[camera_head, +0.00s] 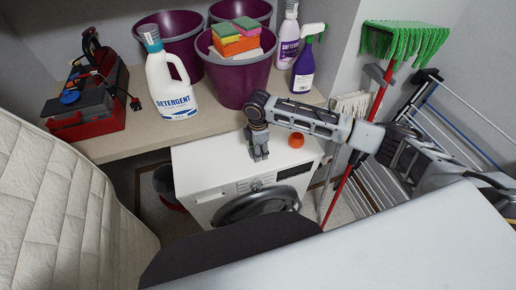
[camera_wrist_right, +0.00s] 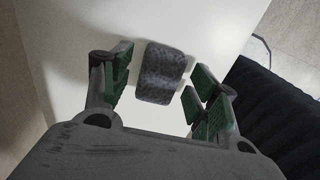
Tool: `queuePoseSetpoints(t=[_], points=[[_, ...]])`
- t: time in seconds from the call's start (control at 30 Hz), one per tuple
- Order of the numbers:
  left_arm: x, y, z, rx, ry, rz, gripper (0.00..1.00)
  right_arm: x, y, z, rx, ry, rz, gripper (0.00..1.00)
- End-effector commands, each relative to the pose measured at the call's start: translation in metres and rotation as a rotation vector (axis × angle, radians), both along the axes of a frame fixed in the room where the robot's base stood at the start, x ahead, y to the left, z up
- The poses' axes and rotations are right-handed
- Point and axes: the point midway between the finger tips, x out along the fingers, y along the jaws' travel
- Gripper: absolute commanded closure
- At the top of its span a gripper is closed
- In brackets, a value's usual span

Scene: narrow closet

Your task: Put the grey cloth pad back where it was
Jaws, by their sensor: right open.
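The grey cloth pad (camera_wrist_right: 163,74) shows in the right wrist view as a small, dark, mottled rectangle with rounded corners. It appears to lie on the white top of the washing machine (camera_head: 205,160). My right gripper (camera_head: 258,155) points down over that top in the head view and hides the pad there. In the wrist view its green-lined fingers are open, one on each side of the pad, with visible gaps. I cannot tell how high the fingertips are above the surface. My left gripper is not in view.
An orange ball (camera_head: 296,141) sits on the washer, right of the gripper. A detergent bottle (camera_head: 170,85), purple buckets (camera_head: 238,78), a purple spray bottle (camera_head: 303,70) and a red toolbox (camera_head: 92,108) stand on the shelf behind. A mop (camera_head: 377,85) and drying rack (camera_head: 400,130) are at right.

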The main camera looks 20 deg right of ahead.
Motion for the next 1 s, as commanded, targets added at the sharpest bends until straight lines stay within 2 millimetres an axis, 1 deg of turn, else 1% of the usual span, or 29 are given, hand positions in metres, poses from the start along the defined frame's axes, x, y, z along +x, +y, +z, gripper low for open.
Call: queuePoseSetpoints(t=[0.17,0.27,0.47,0.8,1.0], points=[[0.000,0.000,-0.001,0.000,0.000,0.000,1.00,0.000,0.000,0.007,0.000,-0.001,0.000,0.40],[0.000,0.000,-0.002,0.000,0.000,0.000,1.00,0.001,0.000,0.016,0.001,-0.003,-0.001,0.40],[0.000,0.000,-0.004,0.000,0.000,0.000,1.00,0.001,0.000,0.041,0.001,-0.002,0.000,0.40],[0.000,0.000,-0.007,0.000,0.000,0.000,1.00,0.001,0.001,0.091,0.001,-0.003,0.000,0.40],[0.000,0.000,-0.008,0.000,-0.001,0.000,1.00,0.000,0.001,0.112,0.001,-0.001,0.001,0.40]])
